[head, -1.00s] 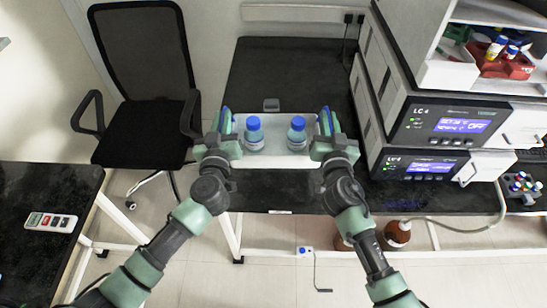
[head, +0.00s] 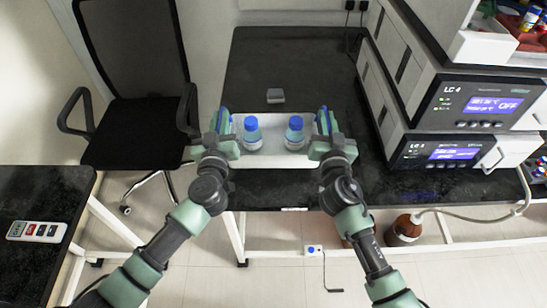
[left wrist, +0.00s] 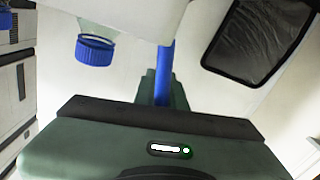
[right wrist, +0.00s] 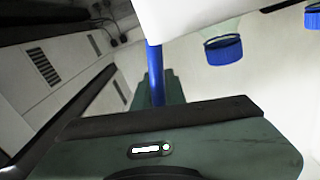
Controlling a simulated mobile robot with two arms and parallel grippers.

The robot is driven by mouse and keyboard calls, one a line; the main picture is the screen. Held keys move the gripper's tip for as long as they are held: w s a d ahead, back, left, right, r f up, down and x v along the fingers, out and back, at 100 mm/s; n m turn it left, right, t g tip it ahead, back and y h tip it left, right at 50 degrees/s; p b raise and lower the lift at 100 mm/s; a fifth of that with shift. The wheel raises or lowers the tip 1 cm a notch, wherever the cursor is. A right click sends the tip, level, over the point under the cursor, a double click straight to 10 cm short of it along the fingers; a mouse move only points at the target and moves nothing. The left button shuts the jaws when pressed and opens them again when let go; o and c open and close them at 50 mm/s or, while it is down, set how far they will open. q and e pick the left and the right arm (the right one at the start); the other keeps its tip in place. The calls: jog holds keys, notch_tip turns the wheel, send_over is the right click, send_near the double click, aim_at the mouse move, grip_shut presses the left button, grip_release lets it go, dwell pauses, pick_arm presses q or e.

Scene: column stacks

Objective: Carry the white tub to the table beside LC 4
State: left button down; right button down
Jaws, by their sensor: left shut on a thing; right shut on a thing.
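The white tub (head: 272,150) is held level between my two grippers in the head view, with two blue-capped bottles standing in it, one left (head: 252,134) and one right (head: 294,134). My left gripper (head: 226,128) is shut on its left end and my right gripper (head: 325,128) on its right end. The tub's white wall also shows in the left wrist view (left wrist: 120,14) and the right wrist view (right wrist: 185,14). The tub overlaps the front part of the black table (head: 290,65) beside LC 4 (head: 480,104); I cannot tell its height above it.
A small grey object (head: 275,96) lies on the table behind the tub, with bare top around it. Below LC 4 is another unit (head: 450,152). A black chair (head: 135,130) stands left. A remote-like object (head: 37,231) lies on the left table. A brown bottle (head: 404,230) stands low at right.

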pick_arm(q)
jog(key=shift+a+f, duration=0.1)
jog(key=shift+a, duration=0.05)
pick_arm(e)
jog(key=shift+d+f, duration=0.15)
jog(key=shift+d, duration=0.1)
